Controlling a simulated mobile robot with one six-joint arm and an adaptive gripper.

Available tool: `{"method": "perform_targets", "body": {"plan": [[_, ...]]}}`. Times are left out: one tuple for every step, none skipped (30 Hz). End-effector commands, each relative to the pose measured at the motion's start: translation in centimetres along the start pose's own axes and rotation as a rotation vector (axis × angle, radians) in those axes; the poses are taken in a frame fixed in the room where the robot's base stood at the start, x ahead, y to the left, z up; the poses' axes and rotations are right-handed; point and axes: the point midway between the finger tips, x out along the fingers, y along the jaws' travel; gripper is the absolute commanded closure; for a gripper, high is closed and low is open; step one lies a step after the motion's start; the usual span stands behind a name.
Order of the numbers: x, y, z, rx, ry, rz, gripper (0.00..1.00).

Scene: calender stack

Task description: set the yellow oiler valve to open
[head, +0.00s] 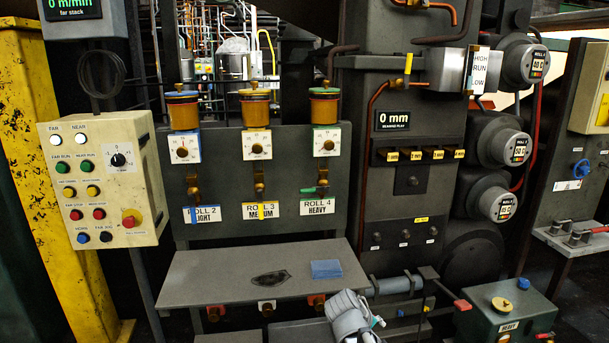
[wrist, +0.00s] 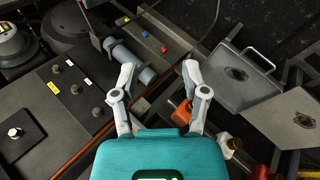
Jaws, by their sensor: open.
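The yellow-topped oiler (head: 254,107) is the middle one of three in the head view, above a white dial and the ROLL 3 MEDIUM label (head: 259,211). Its brass valve (head: 259,187) hangs between the dial and the label; its handle appears to hang down, though it is small in the picture. The green oiler's valve (head: 321,188) on the right has a green handle lying sideways. My gripper (wrist: 160,82) is open and empty in the wrist view. In the head view my gripper (head: 352,318) is low, below and right of the oilers, well apart from the valve.
A grey shelf (head: 215,273) juts out below the oilers, with a blue cloth (head: 326,269) and a dark patch on it. A button box (head: 104,180) stands at the left. A dark green box (head: 507,315) is at the lower right. Free air lies before the oiler panel.

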Motion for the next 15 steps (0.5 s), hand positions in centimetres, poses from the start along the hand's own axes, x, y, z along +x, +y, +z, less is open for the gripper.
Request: {"method": "perform_targets", "body": {"plan": [[0.3, -0.7, 1.2, 0.056, -0.018, -0.062, 0.42], [0.5, -1.1, 1.6, 0.088, -0.028, -0.100, 0.42], [0.6, -1.7, 2.3, 0.131, -0.041, -0.152, 0.42], [0.7, -2.2, 2.8, 0.164, -0.053, -0.190, 0.42], [0.7, -2.6, 3.2, 0.193, -0.063, -0.226, 0.42], [0.7, -3.2, 3.7, 0.232, -0.077, -0.275, 0.42], [0.7, -3.6, 4.0, 0.258, -0.086, -0.307, 0.42], [0.7, -4.0, 4.3, 0.281, -0.096, -0.337, 0.42], [0.6, -4.4, 4.7, 0.309, -0.107, -0.373, 0.42], [0.5, -4.7, 4.9, 0.329, -0.114, -0.398, 0.42], [0.5, -5.0, 5.1, 0.345, -0.122, -0.422, 0.42], [0.3, -5.3, 5.3, 0.368, -0.132, -0.451, 0.42], [0.2, -5.5, 5.5, 0.382, -0.138, -0.470, 0.42], [0.1, -5.8, 5.7, 0.396, -0.144, -0.491, 0.42], [0.0, -6.0, 5.9, 0.413, -0.153, -0.515, 0.42]]}}
